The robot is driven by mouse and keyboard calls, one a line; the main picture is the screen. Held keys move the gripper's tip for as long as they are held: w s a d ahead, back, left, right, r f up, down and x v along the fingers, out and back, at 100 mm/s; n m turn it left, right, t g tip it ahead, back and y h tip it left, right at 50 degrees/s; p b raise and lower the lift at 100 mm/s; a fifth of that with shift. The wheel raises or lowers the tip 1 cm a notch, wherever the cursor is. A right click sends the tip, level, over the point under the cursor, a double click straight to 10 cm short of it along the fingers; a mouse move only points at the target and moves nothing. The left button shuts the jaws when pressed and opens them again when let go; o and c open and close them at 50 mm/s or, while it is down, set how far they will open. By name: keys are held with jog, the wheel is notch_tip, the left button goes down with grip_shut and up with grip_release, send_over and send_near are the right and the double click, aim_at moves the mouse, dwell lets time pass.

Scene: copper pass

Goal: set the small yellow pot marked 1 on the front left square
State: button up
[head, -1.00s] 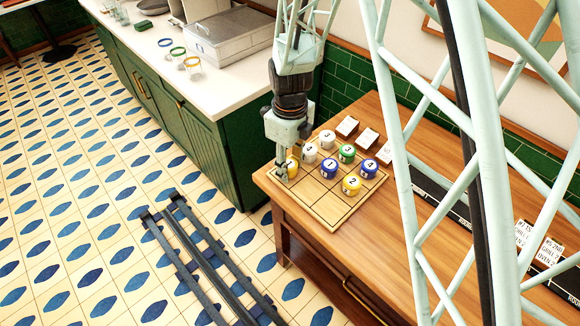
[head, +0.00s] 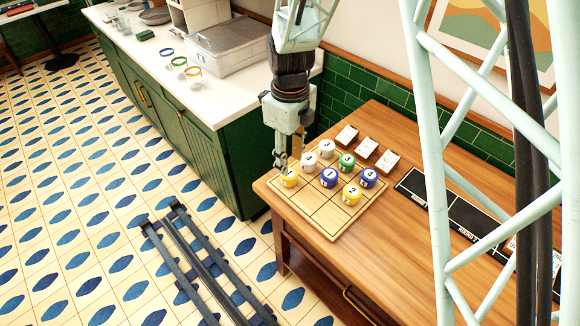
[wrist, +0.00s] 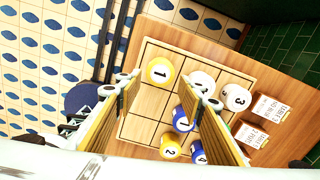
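The small yellow pot marked 1 (head: 290,178) stands upright on the left corner square of the wooden board, the near row's left end in the head view. It also shows in the wrist view (wrist: 159,71), between and beyond my open fingers. My gripper (head: 281,165) is just above and beside the pot, its fingers spread and empty. The board (head: 334,217) is ruled into a three-by-three grid. The two other squares of its near row are bare.
White pots (head: 326,148), blue pots (head: 329,178), a green pot (head: 347,161) and a yellow pot marked 2 (head: 351,194) fill the other squares. Label blocks (head: 367,148) stand behind the board. A dark strip (head: 450,215) lies to the right.

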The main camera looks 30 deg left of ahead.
aim_at(290, 174)
jog(key=shift+r, duration=2.1)
